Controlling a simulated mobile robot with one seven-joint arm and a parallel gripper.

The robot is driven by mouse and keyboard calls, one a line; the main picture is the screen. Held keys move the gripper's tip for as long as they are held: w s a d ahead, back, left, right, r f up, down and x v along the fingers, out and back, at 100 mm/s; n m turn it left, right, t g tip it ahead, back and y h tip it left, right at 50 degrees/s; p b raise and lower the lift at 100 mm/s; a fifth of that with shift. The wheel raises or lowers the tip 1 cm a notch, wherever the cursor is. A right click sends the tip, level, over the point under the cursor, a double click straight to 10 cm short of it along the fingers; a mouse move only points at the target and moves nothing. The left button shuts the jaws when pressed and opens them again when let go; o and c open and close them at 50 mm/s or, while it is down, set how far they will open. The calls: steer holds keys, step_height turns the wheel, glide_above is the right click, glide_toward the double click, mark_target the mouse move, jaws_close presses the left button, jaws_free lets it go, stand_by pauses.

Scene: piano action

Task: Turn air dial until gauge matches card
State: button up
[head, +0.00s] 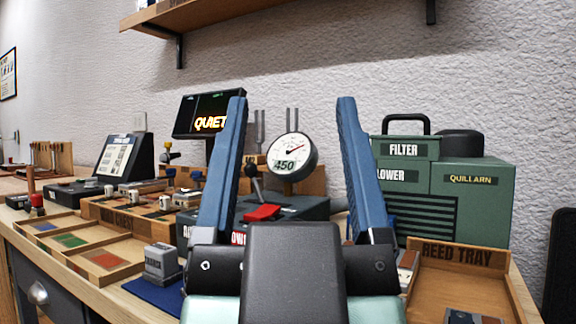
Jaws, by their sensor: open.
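My gripper (291,100) is open and empty, its two blue fingers upright in the foreground. Between the fingers, further back, a round white gauge (292,152) stands on a dark box (310,207). Its red needle points to the upper right and its face carries "450". A black-knobbed lever (253,175) and a red part (262,213) are on the box. I cannot make out which part is the air dial; my gripper hides much of the box front. A white printed card (117,155) leans on a black stand at left, its print too small to read.
A screen (206,114) reading "QUIET" stands behind the left finger. A green blower unit (470,202) is at right, with the reed tray (505,257) before it. A wooden sorting tray (70,257) and a grey block (161,262) are at left. A shelf (200,14) hangs above.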

stand_by(0.7)
step_height(320, 180, up, 50)
steer(key=p, duration=5)
